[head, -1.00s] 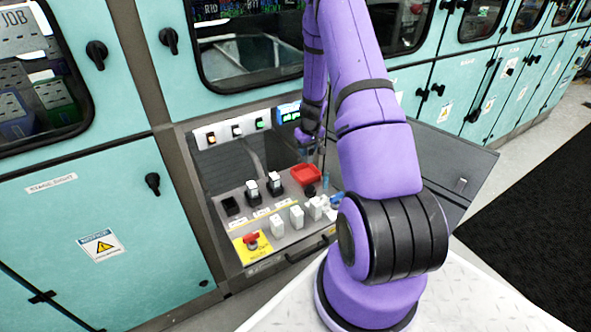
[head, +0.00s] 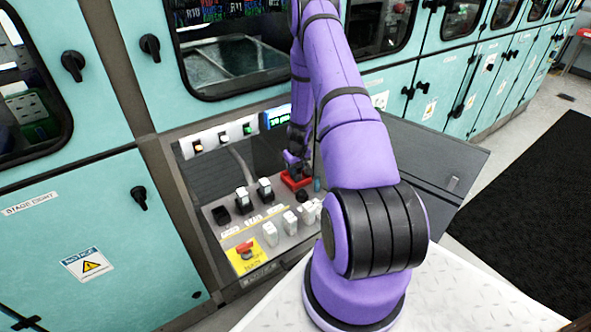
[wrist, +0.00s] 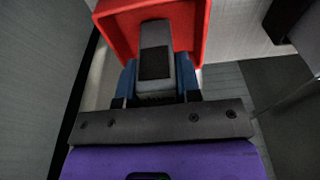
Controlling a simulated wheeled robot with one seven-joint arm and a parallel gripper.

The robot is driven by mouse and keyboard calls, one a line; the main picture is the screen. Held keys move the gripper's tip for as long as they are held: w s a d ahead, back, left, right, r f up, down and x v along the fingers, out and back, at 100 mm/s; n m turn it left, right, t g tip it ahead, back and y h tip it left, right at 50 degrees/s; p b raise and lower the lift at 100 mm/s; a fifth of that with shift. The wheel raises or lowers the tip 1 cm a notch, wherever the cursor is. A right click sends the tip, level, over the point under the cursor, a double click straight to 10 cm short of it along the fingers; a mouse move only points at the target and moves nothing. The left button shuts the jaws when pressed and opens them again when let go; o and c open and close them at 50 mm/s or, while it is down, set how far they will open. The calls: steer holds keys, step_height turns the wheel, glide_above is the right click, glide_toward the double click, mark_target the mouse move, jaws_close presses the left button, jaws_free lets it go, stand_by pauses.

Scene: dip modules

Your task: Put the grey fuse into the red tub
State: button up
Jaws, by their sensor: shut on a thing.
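The red tub (head: 297,181) sits on the panel shelf, at the back right of the rows of modules. It also shows in the wrist view (wrist: 120,32), filling the top middle. My gripper (wrist: 158,82) is shut on the grey fuse (wrist: 155,38), a grey block with a dark face, held between its blue fingers. The fuse's far end overlaps the tub's opening in the wrist view; I cannot tell how deep it is. In the head view my gripper (head: 293,165) is at the tub, and the fuse is hidden there.
Black-and-white modules (head: 265,190) and several white modules (head: 290,222) stand left and in front of the tub. A red knob on a yellow plate (head: 246,250) is at the front left. An open grey door (head: 425,165) stands to the right.

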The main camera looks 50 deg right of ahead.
steer(key=shift+f, duration=0.35)
steer(key=shift+f, duration=0.15)
steer(key=o, duration=0.9)
steer(key=shift+o, duration=0.2)
steer(key=r, duration=0.4)
steer(key=s+r, duration=0.1)
steer(key=r, duration=0.7)
steer(key=shift+s+a+r, duration=0.1)
steer(key=shift+s+a, duration=0.15)
steer(key=shift+s, duration=0.15)
